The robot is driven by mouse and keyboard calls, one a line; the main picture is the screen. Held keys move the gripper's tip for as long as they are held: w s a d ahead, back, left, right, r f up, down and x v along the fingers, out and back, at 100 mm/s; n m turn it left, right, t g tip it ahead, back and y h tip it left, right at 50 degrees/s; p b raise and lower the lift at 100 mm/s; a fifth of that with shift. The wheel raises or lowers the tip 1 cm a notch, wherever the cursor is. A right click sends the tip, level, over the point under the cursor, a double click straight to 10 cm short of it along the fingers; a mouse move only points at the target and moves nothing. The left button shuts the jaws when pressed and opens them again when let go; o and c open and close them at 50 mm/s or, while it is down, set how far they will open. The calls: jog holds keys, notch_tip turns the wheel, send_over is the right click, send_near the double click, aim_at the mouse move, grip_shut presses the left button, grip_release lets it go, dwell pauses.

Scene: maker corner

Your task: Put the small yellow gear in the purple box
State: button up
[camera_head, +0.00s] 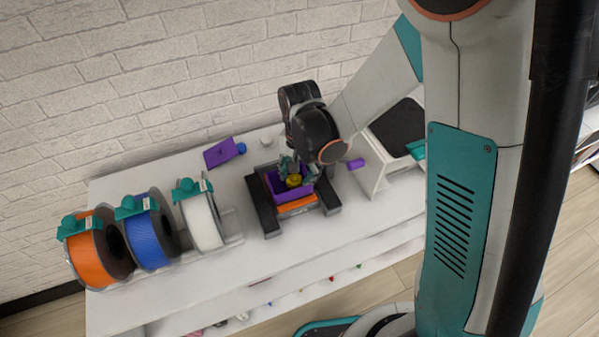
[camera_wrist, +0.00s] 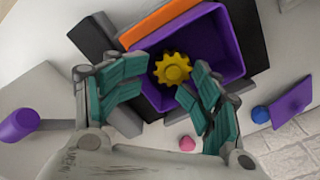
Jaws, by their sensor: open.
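The small yellow gear (camera_wrist: 172,68) shows between my gripper's fingertips in the wrist view, over the inside of the purple box. It also shows in the head view (camera_head: 293,181). The purple box (camera_wrist: 226,43) is open at the top and sits in a dark frame; in the head view its wall (camera_head: 272,186) shows around the gear. My gripper (camera_wrist: 168,88) is open, with its teal fingers spread on either side of the gear. I cannot tell whether the gear rests on the box floor. In the head view my gripper (camera_head: 296,168) is just above the box.
An orange strip (camera_wrist: 165,22) lies along one side of the box. Orange (camera_head: 91,248), blue (camera_head: 150,238) and white (camera_head: 202,220) filament spools stand to the left. A purple plate (camera_head: 219,153) and a blue ball (camera_head: 241,148) lie behind. The table front (camera_head: 255,258) is clear.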

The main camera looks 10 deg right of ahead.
jog(key=shift+r, duration=0.1)
notch_tip(320, 180, up, 12)
dwell(0.7)
jog(key=s+d+r+n+t, duration=0.5)
jog(key=s+d+r+t, duration=0.2)
jog(key=s+d+r, duration=0.3)
jog(key=s+d, duration=0.3)
jog(key=d, duration=0.1)
jog(key=shift+d+n, duration=0.15)
jog(key=shift+n, duration=0.25)
